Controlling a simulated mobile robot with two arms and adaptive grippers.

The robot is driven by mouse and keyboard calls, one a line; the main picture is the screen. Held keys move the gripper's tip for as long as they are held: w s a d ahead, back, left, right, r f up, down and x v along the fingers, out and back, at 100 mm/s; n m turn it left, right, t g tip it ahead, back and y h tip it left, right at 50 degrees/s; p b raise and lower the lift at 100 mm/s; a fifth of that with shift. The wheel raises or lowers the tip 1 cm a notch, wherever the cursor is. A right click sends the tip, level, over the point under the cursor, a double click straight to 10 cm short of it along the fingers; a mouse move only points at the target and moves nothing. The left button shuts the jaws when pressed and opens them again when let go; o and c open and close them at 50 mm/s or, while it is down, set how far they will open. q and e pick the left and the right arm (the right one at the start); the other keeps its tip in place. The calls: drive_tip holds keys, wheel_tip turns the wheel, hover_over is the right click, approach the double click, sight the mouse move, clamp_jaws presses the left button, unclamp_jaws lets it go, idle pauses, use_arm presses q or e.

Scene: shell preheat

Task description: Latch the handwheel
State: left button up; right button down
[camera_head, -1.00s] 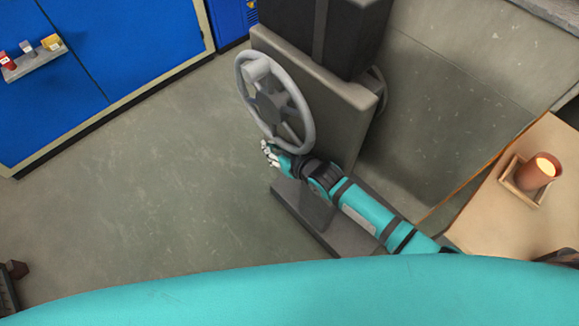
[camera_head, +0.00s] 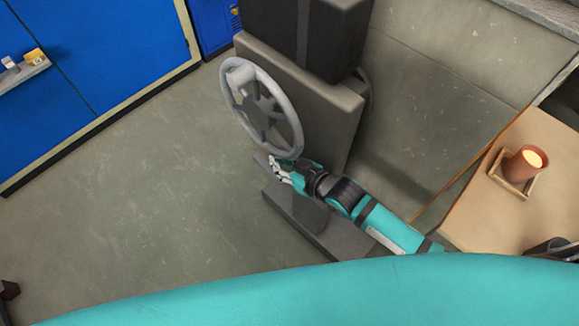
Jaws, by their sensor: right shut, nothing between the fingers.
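The grey handwheel (camera_head: 293,122) stands upright on the front of a grey machine housing (camera_head: 333,112). It has a dark spoked hub (camera_head: 264,110) and a knob (camera_head: 236,74) at its upper left rim. My right gripper (camera_head: 283,172) is just below the wheel's lower rim, shut and empty. It looks close to the rim, but I cannot tell if it touches. No latch can be made out. My left gripper is not in view.
A dark grey foot (camera_head: 310,226) of the machine lies below my right arm. A wooden table (camera_head: 527,232) on the right holds a glowing reddish cup (camera_head: 522,166) in a small tray. Blue cabinets (camera_head: 90,60) stand at the left. The floor between is clear.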

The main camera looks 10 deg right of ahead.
drive_tip(key=v, duration=0.4)
idle(0.5)
